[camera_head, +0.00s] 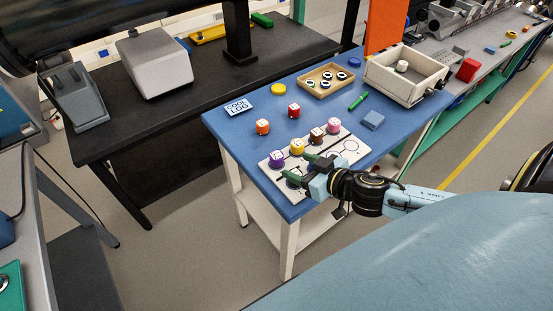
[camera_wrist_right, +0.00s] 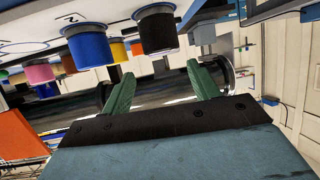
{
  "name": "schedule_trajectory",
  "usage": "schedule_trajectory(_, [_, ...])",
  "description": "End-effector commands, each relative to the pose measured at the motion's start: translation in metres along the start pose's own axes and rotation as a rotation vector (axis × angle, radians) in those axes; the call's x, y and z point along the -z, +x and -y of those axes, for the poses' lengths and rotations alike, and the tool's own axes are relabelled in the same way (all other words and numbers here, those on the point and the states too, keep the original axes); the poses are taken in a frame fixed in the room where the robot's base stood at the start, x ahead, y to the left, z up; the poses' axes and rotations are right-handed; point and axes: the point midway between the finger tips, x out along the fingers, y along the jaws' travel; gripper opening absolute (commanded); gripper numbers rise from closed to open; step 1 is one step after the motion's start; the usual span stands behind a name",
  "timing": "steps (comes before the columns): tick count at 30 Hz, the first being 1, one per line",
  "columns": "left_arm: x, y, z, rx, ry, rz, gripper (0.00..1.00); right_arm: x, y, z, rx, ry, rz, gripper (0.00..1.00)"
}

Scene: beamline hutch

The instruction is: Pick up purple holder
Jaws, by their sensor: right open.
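The purple holder (camera_head: 276,160) stands upright with a white top at the near left corner of a white board (camera_head: 349,141) on the blue table. My right gripper (camera_head: 304,167) is just right of it in the head view. In the right wrist view the open fingers (camera_wrist_right: 160,72) show below a blue holder (camera_wrist_right: 87,46) and a dark holder (camera_wrist_right: 155,30). I cannot pick out the purple holder there for certain. My left gripper is not in view.
Yellow (camera_head: 296,147), brown (camera_head: 315,136) and pink (camera_head: 333,126) holders stand in line beyond the purple one. Orange (camera_head: 262,127) and red (camera_head: 293,111) holders stand farther back. A wooden tray (camera_head: 310,89) and a white box (camera_head: 382,83) are at the far side.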

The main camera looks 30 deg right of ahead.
Motion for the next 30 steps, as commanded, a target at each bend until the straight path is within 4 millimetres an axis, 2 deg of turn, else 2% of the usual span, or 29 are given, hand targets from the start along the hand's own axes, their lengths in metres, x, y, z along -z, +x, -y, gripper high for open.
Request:
schedule_trajectory(6, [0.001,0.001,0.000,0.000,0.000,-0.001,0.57,0.001,0.026,-0.001,-0.002,0.000,-0.002,0.61])
schedule_trajectory(14, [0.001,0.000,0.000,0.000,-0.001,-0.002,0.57,0.001,0.037,-0.001,-0.002,-0.001,0.000,0.61])
schedule_trajectory(24, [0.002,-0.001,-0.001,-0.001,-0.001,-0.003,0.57,0.004,0.075,-0.003,-0.002,0.000,-0.001,0.61])
schedule_trajectory(30, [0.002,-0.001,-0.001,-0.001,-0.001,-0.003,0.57,0.003,0.086,-0.003,-0.001,0.000,0.000,0.61])
